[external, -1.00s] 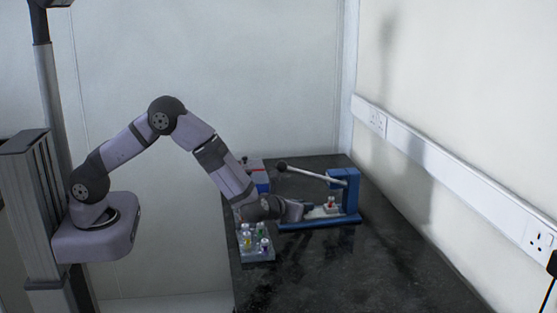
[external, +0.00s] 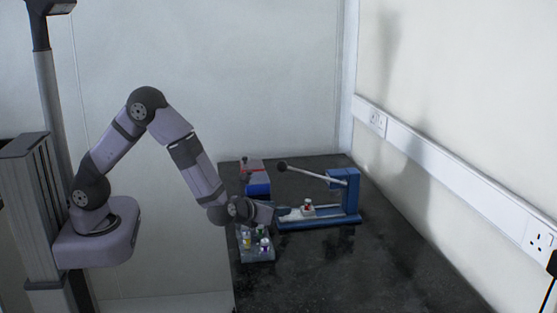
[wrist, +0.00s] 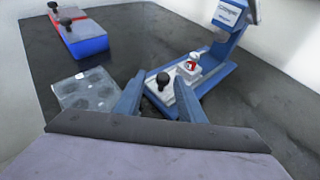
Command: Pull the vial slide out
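The vial slide (external: 297,214) is a pale plate on the blue rail of the blue press, extending leftward from under the press head. It also shows in the wrist view (wrist: 182,84), with a black knob (wrist: 163,80) at its near end. A red-marked vial (external: 308,204) with a dark top stands on the slide, clear of the press column; it also shows in the wrist view (wrist: 193,62). My gripper (wrist: 159,78) is open, its blue fingers on either side of the knob with visible gaps. In the external view my gripper (external: 272,212) is at the slide's left end.
The blue press (external: 345,192) has a raised lever with a dark ball (external: 282,167). A clear rack (external: 257,254) of coloured vials stands below my gripper at the table's left edge. A red and blue box (external: 256,180) stands behind. The front right of the dark table is free.

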